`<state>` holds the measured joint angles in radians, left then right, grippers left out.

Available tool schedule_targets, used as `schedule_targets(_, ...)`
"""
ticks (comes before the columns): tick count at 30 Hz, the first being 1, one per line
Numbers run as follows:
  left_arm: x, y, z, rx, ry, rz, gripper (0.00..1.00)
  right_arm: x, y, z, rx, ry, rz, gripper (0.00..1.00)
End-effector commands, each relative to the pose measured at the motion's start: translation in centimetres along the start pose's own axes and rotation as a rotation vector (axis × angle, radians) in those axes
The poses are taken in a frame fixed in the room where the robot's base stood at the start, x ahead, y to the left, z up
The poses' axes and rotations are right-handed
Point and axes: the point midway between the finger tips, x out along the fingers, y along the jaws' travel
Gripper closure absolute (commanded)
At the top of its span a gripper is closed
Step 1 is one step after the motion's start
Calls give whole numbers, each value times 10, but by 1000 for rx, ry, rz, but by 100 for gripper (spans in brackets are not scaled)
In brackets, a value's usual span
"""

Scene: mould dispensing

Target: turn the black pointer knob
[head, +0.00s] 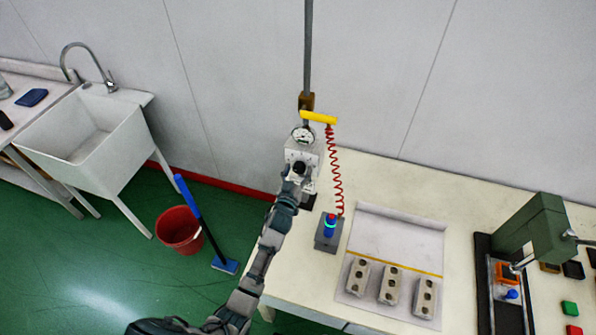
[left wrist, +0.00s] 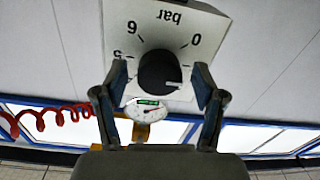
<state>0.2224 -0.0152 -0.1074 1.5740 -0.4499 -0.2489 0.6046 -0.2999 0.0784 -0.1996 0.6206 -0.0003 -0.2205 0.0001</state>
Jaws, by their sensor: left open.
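The black pointer knob (left wrist: 158,70) sits on a white panel (left wrist: 120,30) marked with numbers and "bar". Its light pointer mark faces the lower right in the left wrist view. In the head view the knob (head: 299,168) is small, on the front of the white regulator box (head: 294,154) against the wall. My left gripper (left wrist: 160,84) is open, with one finger on each side of the knob and a visible gap on both sides. In the head view the left gripper (head: 296,178) reaches up to the box and partly covers it. My right gripper is not in view.
A round gauge (head: 303,134), a yellow lever (head: 318,117) and a red coiled hose (head: 336,170) are close to the box. The table (head: 290,270) holds a blue-lit button box (head: 328,238), several grey blocks (head: 390,285) and a green press (head: 535,228).

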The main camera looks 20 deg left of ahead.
Motion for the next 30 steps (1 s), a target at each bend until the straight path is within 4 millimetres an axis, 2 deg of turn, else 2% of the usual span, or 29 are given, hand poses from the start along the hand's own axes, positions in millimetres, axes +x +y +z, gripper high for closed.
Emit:
schedule_targets(4, 0, 0, 0, 0, 0, 0, 30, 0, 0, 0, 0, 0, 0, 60)
schedule_targets(9, 0, 0, 0, 0, 0, 0, 72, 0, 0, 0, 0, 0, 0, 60)
schedule_targets(11, 0, 0, 0, 0, 0, 0, 87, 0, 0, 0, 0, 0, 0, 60)
schedule_targets(12, 0, 0, 0, 1, 0, 0, 90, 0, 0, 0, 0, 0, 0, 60)
schedule_targets(22, 0, 0, 0, 43, 1, 1, 90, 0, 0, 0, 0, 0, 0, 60)
schedule_targets(30, 0, 1, 0, 209, 7, 3, 90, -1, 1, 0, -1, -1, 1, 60)
